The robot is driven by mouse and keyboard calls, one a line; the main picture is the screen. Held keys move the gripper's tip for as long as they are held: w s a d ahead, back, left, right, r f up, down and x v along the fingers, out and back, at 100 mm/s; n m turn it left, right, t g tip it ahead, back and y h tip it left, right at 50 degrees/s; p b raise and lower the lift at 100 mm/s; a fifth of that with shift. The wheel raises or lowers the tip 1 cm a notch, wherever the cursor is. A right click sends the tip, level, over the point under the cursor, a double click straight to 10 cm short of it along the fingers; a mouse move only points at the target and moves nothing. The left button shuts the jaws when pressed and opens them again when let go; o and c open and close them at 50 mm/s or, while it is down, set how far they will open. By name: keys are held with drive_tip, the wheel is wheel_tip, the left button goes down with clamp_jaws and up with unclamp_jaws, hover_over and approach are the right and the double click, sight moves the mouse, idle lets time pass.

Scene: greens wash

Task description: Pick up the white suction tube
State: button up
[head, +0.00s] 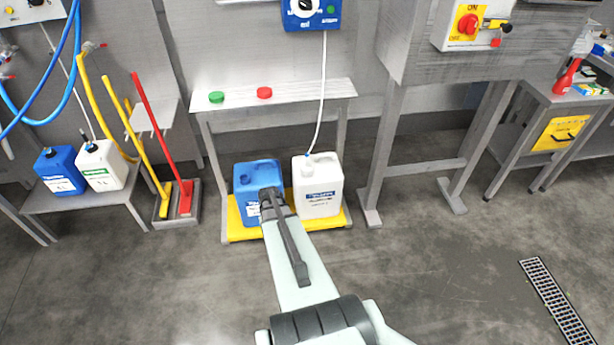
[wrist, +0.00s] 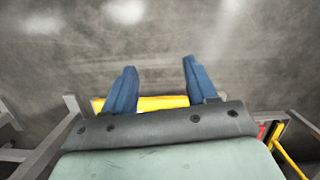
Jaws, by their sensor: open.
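The white suction tube (head: 322,100) hangs from a blue dispenser box (head: 310,12) on the wall. Its lower end meets the mouth of a white jug (head: 318,190), which stands on a yellow tray (head: 240,234). A blue jug (head: 245,178) stands to the left of the white one. My gripper (head: 270,196) is in front of the blue jug in the head view and covers part of it. In the wrist view my gripper (wrist: 160,64) is open, with nothing between its two blue fingers. The tube does not show in the wrist view.
A shelf (head: 290,92) with a green cap (head: 216,97) and a red cap (head: 264,92) is above the jugs. A grey stand (head: 420,168) is to the right. Yellow and red tools (head: 160,120) lean at left. The floor in front is clear.

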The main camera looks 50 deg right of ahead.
drive_tip(key=w+d+r+m+t+h, duration=0.1)
drive_tip(key=w+d+r, duration=0.2)
drive_tip(key=d, duration=0.7)
drive_tip(key=w+d+r+m, duration=0.15)
drive_tip(key=d+r, duration=0.25)
drive_tip(key=d, duration=0.7)
drive_tip(key=w+d+r+t+h, duration=0.1)
drive_tip(key=w+d+r, duration=0.2)
drive_tip(key=d, duration=0.7)
wheel_tip(320, 180, up, 3)
hover_over(307, 163)
drive_tip(key=s+a, duration=0.1)
drive_tip(key=d, duration=0.1)
drive_tip(key=w, duration=0.1)
drive_tip(key=d, duration=0.1)
drive_tip(key=shift+w+d+f+m, duration=0.2)
drive_tip(key=shift+w+d+m, duration=0.05)
drive_tip(key=shift+w+d, duration=0.1)
drive_tip(key=shift+d, duration=0.1)
drive_tip(key=shift+s+a+f+y, duration=0.1)
drive_tip(key=shift+a+f+y, duration=0.15)
drive_tip(key=shift+y, duration=0.05)
drive_tip(key=shift+f, duration=0.25)
wheel_tip(307, 163, down, 8)
drive_tip(key=shift+r, duration=0.1)
drive_tip(key=shift+a+f, duration=0.15)
drive_tip(key=shift+f, duration=1.2)
drive_tip(key=shift+a+f, duration=0.1)
drive_tip(key=shift+f, duration=1.2)
